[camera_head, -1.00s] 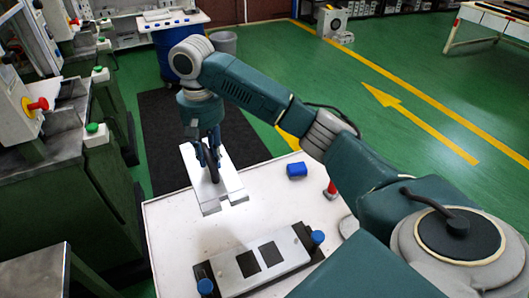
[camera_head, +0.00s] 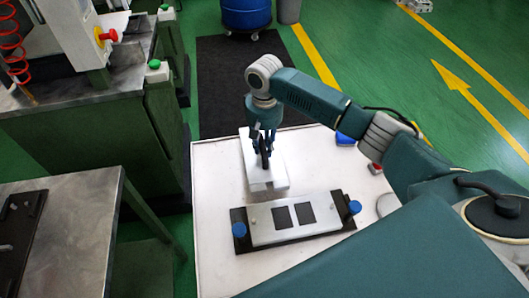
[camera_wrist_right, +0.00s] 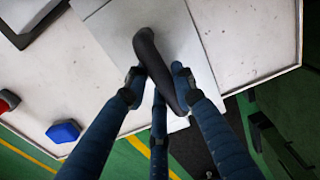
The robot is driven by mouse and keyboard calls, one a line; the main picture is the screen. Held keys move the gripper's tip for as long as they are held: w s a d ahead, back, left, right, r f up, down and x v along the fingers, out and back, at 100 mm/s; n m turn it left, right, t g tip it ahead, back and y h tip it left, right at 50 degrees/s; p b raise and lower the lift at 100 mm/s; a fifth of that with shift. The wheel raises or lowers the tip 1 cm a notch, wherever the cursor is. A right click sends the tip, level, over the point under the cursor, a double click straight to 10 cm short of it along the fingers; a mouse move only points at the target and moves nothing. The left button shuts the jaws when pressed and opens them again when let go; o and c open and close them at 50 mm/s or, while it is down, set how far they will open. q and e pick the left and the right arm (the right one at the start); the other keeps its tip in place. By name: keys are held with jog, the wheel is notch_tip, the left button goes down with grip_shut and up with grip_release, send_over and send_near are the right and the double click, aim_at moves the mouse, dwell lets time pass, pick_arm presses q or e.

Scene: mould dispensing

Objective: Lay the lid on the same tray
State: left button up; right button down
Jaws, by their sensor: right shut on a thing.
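The lid (camera_head: 274,179) is a flat silver plate with a black bar handle. My right gripper (camera_head: 263,152) is shut on that handle. In the right wrist view the fingers (camera_wrist_right: 155,85) close around the dark curved handle (camera_wrist_right: 152,52), with the pale lid (camera_wrist_right: 108,38) beneath. The lid is over the back part of the white tabletop (camera_head: 214,225); I cannot tell whether it touches it. In front of it lies the mould (camera_head: 263,228), a silver plate with two dark square recesses on a black base. My left gripper is out of view.
Blue knobs (camera_head: 239,230) (camera_head: 355,207) stand at the mould's ends. A blue block (camera_head: 345,139) and a red item (camera_head: 375,168) are at the table's right. A steel bench (camera_head: 90,225) and green machines stand left. The white top's left front is bare.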

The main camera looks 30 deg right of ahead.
aim_at(264, 144)
jog(key=shift+f, duration=1.8)
jog(key=c, duration=1.4)
grip_release()
jog(key=shift+s+f, duration=0.1)
jog(key=shift+f, duration=0.1)
jog(key=shift+c, duration=0.2)
jog(key=shift+r, duration=0.15)
notch_tip(264, 144, up, 12)
jog(key=shift+b, duration=0.4)
